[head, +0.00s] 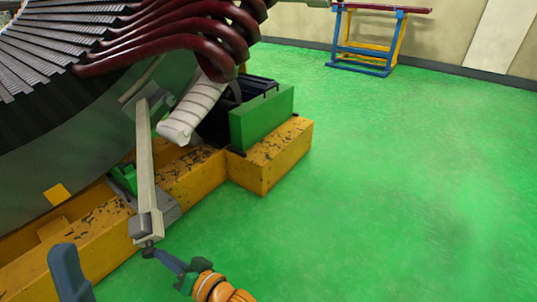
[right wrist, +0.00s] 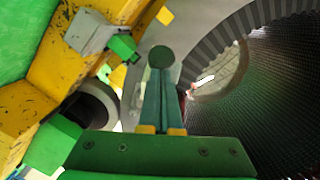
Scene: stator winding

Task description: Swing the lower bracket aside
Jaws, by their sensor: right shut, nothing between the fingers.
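The lower bracket, which I take to be the long pale grey bar (head: 146,165), slants down from the stator's side over the yellow base, its blocky lower end toward me. A small dark round knob (head: 149,244) sits at that end. My right gripper (head: 154,252) comes from the lower right, shut and empty, its tips at the knob. In the right wrist view the closed fingers (right wrist: 160,85) point at a dark round end (right wrist: 161,57); whether they touch it is unclear. A blue-grey shape (head: 70,272) at bottom left may be my left gripper; its jaws cannot be made out.
The stator (head: 60,130) with dark red coils (head: 190,30) fills the upper left. A white wrapped bar (head: 193,108) hangs beside the bracket. A green block (head: 262,118) stands on the chipped yellow base (head: 270,160). The green floor (head: 400,180) is clear at right.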

